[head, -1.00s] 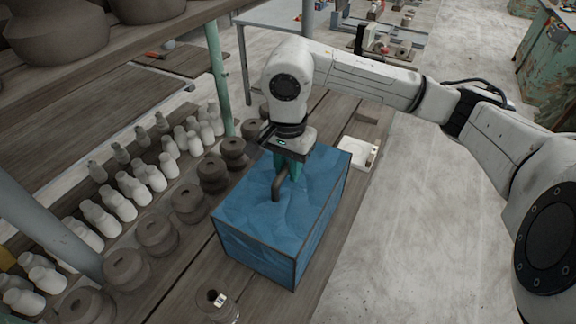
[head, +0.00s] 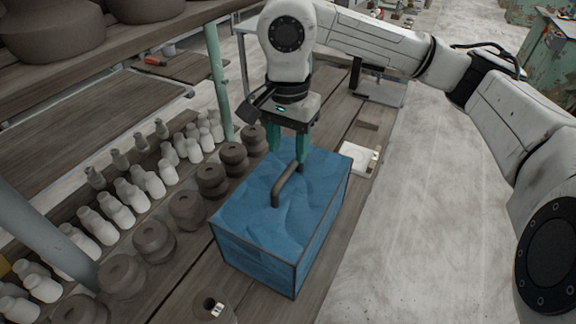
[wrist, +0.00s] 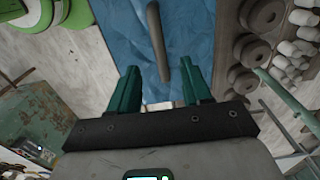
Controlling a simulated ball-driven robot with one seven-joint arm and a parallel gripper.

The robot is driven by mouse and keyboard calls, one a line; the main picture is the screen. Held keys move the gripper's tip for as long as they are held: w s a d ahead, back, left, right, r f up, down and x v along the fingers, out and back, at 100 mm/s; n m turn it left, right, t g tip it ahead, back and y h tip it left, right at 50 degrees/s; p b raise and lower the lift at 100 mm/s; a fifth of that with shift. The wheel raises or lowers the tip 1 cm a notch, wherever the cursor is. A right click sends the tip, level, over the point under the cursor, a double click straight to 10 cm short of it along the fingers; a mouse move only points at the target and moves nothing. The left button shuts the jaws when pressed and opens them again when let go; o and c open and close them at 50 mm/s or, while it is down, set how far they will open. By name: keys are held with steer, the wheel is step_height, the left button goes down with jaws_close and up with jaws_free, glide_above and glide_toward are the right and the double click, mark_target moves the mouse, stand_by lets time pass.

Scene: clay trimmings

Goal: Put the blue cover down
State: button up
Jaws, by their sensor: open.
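The blue cover (head: 250,222) is a box shape with dark edges and a dark bar handle (head: 288,184) on top. It stands upright on the wooden bench top. My gripper (head: 287,150) is open and empty, above the far end of the cover and clear of the handle. In the wrist view the cover (wrist: 120,28) shows at the top with its handle (wrist: 157,40) lying beyond the two green fingers (wrist: 162,90). What is under the cover is hidden.
Rows of dark clay pots (head: 187,210) and pale bottles (head: 130,194) stand left of the cover. A small dark pot (head: 208,304) is in front of it. A white block (head: 355,157) lies behind right. A green post (head: 218,80) rises at back left.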

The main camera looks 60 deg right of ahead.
step_height(320, 180, up, 5)
steer(key=shift+f+b, duration=0.15)
steer(key=shift+b, duration=0.2)
stand_by(0.4)
